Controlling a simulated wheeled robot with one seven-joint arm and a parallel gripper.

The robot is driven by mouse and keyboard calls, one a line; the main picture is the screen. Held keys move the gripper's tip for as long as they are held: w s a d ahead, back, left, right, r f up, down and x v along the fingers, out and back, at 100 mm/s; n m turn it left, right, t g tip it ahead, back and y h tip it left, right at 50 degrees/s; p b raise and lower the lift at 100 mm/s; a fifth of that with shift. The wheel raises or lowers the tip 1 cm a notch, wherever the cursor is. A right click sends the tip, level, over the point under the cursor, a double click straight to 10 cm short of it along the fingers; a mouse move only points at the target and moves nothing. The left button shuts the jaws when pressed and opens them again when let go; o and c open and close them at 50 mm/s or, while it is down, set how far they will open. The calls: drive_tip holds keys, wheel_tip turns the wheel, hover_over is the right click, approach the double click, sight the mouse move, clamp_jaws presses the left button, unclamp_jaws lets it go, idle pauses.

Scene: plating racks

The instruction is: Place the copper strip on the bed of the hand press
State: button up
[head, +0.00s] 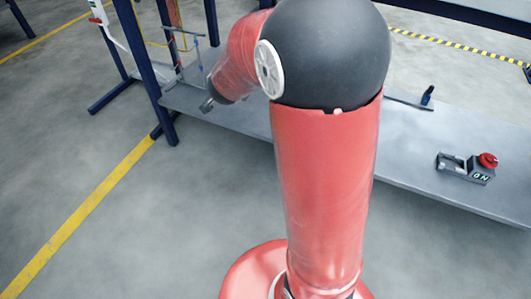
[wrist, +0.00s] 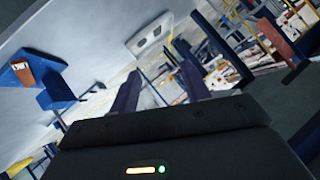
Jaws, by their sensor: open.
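A copper-brown upright strip (head: 174,12) shows at the rack on the left in the head view, cut off by the top edge. A reddish-brown flat piece (wrist: 284,42) at the upper right of the wrist view may be the same strip; I cannot be sure. A small device with a red knob and a grey flat part (head: 468,166) sits at the right of the grey bench; it may be the hand press. My gripper (head: 207,104) is over the left of the bench, away from that device. In the wrist view its fingers (wrist: 155,82) are apart and empty.
The grey bench (head: 420,180) runs across the head view, partly hidden behind my arm. A dark blue rack post (head: 146,70) stands at its left end. A small blue object (head: 427,95) stands near a dark rod on the bench. Open floor lies in front.

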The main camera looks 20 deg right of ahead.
drive_tip(key=s+a+r+n+y, duration=0.65)
drive_tip(key=s+a+r, duration=0.2)
drive_tip(key=s, duration=0.35)
drive_tip(key=s+d+f+n+g+h, duration=0.1)
drive_tip(key=s+n+g, duration=0.1)
drive_tip(key=s, duration=0.8)
drive_tip(key=s+d+f+n+g+h, duration=0.1)
drive_tip(key=s+d+f+n+g, duration=0.1)
drive_tip(key=s, duration=0.8)
drive_tip(key=shift+f+n+g, duration=0.25)
drive_tip(key=shift+n+g, duration=0.1)
drive_tip(key=shift+g, duration=0.25)
drive_tip(key=shift+w, duration=0.1)
